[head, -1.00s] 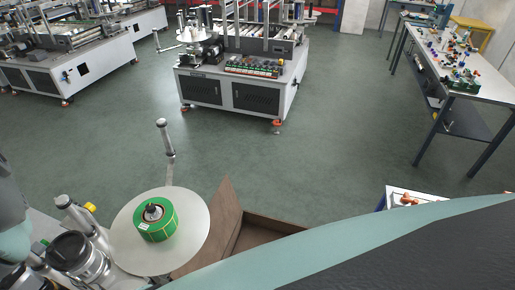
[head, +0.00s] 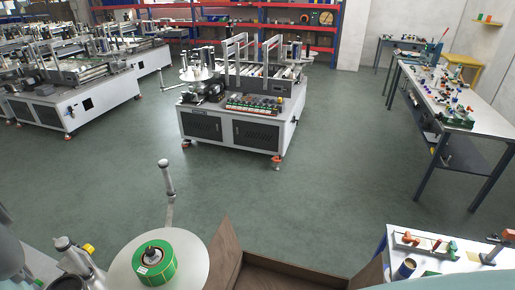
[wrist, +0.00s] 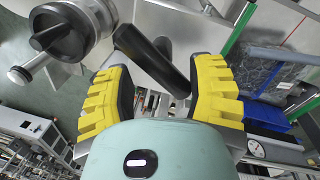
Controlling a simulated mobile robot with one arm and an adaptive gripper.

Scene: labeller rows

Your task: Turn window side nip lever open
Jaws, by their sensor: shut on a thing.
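My gripper (wrist: 163,66) shows in the wrist view with two yellow-padded fingers. It is shut on a black cylindrical lever handle (wrist: 152,56), which lies slanted between the fingertips; I take it to be the nip lever. The lever's pivot is not clear. A round metal part with a black knob (wrist: 62,32) sits just left of the lever, at upper left. The gripper and the lever cannot be made out in the head view.
In the head view, a white disc (head: 125,262) carries a green label roll (head: 155,264) at lower left. A brown open box (head: 290,268) is beside it. A bench (head: 415,228) stands at lower right. Open green floor (head: 310,190) lies beyond, before another labeller (head: 235,128).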

